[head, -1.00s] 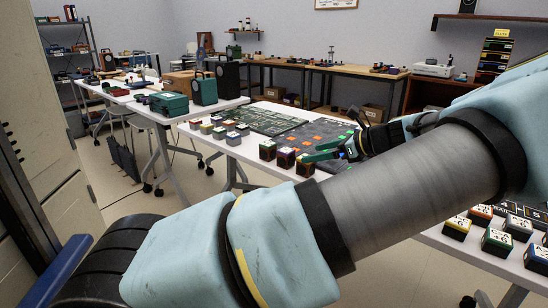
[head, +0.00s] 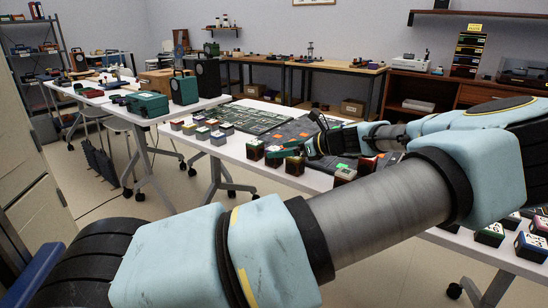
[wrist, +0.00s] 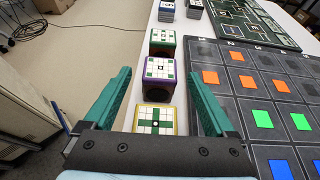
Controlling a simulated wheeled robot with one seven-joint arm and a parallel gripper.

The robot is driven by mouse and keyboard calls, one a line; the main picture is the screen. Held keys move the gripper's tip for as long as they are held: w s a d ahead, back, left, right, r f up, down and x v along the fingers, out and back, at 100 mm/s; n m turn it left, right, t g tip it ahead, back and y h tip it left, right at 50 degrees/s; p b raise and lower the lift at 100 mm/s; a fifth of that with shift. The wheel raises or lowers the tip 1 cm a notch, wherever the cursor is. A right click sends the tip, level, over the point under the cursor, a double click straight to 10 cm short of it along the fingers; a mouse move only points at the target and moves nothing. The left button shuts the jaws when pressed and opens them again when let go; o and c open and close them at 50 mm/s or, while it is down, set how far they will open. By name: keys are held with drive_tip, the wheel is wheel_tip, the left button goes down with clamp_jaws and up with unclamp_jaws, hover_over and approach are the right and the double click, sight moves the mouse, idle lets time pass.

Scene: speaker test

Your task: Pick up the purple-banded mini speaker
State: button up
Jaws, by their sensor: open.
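The purple-banded mini speaker (wrist: 157,76) stands in a row on the white table in the wrist view, its white gridded top facing up. In the head view my gripper (head: 301,140) is over the table's near edge by the speaker row; I cannot pick out the purple band there.
A dark mat with coloured squares (wrist: 240,79) lies right of the row, close to the right finger. A green circuit-patterned board (wrist: 245,20) lies beyond. Bare floor (wrist: 85,50) is left of the table edge. More small speakers (head: 490,233) stand at the head view's right.

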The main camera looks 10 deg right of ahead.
drive_tip(key=shift+x, duration=1.05)
clamp_jaws()
